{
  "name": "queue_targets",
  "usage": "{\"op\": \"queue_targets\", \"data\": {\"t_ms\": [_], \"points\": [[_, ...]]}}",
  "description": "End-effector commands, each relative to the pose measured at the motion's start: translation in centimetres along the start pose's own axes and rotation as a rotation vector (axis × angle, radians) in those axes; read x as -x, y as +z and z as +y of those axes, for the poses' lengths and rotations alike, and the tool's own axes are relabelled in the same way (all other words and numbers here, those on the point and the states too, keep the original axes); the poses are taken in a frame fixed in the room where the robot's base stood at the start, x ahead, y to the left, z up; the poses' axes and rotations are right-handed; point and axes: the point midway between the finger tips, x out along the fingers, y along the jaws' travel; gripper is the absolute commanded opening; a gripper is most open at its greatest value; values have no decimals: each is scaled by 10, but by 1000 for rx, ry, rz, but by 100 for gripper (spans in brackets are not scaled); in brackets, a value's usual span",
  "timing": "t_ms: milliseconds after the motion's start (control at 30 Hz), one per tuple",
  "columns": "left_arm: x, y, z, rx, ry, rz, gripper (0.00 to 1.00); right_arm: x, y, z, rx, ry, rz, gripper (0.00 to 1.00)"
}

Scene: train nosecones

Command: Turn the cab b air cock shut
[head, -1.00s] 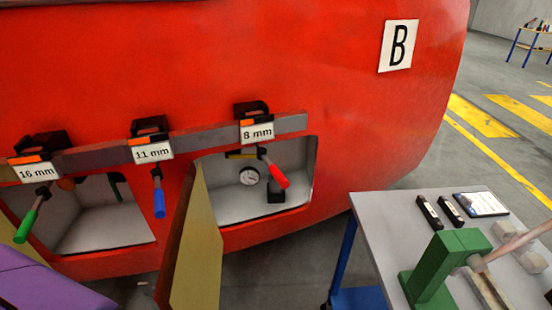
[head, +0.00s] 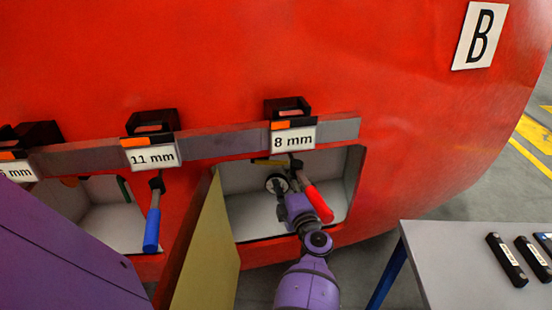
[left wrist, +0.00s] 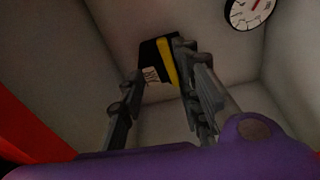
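The air cock is in the open recess under the 8 mm label. Its yellow handle (head: 268,162) shows near the recess top in the head view. In the left wrist view the yellow handle (left wrist: 167,62) lies against a black body (left wrist: 152,50). My left gripper (head: 284,192) reaches into the recess below the handle. In the left wrist view its fingers (left wrist: 160,60) are apart, with the handle between them, close to the right finger. I cannot tell whether they touch it. My right gripper is not in view.
A gauge (head: 277,183) sits in the recess. A red-handled tool (head: 318,203) hangs in front, close to my left arm. An open door panel (head: 207,255) stands at the recess's left. A blue-handled tool (head: 152,230) hangs further left. A table (head: 445,265) stands right.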

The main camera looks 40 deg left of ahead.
Motion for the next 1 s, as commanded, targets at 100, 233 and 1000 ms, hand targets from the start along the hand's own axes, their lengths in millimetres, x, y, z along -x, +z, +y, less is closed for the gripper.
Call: {"op": "queue_targets", "data": {"t_ms": [100,233,1000], "points": [[-2,4,-7,71,-49,44,31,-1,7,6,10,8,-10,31],[-9,4,-8,92,-62,58,31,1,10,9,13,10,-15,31],[-80,1,-12,90,-60,54,31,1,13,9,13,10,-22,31]]}}
